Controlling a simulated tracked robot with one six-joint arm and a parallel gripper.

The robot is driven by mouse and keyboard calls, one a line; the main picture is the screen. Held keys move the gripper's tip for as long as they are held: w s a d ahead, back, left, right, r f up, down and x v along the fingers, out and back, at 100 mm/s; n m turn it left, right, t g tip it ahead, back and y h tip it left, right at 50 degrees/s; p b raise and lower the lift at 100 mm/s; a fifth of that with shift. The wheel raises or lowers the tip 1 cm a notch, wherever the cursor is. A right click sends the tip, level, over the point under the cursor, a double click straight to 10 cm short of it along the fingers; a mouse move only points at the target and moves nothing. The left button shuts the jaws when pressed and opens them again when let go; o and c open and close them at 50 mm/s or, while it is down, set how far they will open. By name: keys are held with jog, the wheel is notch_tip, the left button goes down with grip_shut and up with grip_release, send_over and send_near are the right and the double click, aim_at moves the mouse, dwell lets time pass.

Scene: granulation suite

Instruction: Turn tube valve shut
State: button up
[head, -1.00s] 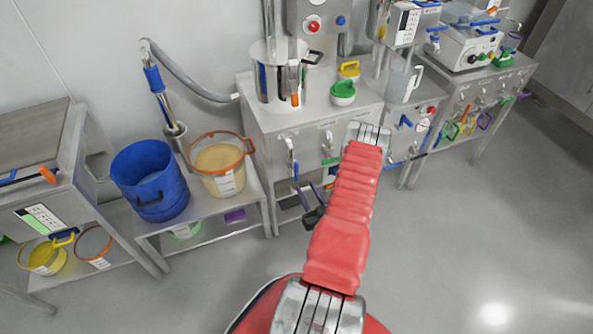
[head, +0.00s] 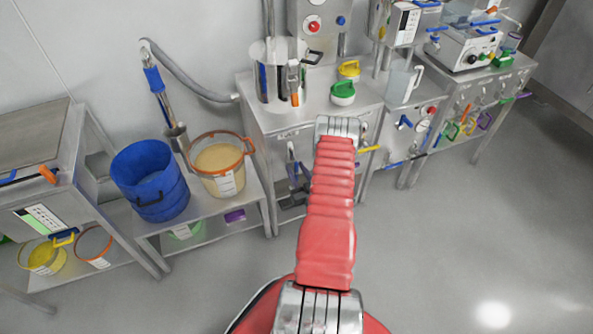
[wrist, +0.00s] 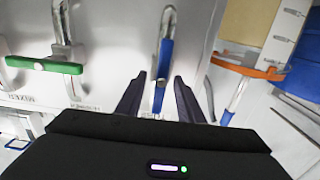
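A valve with a long blue handle (wrist: 162,75) on a bent metal pipe is in the middle of the wrist view, on the pale cabinet front. The handle lies along the pipe. A label beside it is partly hidden, so I cannot read it fully. My gripper (wrist: 159,80) is open, with one dark finger on each side of the blue handle and a gap on both sides. In the head view my gripper (head: 295,180) is low against the cabinet front (head: 268,128), partly behind my red arm.
A valve with a green crosswise handle (wrist: 44,65) sits beside it in the wrist view. A tub with an orange rim (head: 220,158) and a blue bucket (head: 150,182) stand on a low shelf to the left. The floor (head: 460,230) on the right is open.

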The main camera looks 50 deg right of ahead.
jog(key=shift+c, duration=0.7)
grip_shut()
jog(key=shift+m, duration=0.5)
jog(key=m, duration=0.3)
jog(key=shift+s+d+m, duration=0.15)
jog(key=shift+d+m, duration=0.05)
jog(key=shift+m, duration=0.1)
jog(key=m, duration=0.4)
jog(key=f+m, duration=0.1)
jog(key=m, duration=0.8)
jog(key=shift+s+d+f, duration=0.15)
jog(key=shift+s+d, duration=0.1)
jog(key=shift+d, duration=0.1)
jog(key=shift+m, duration=0.3)
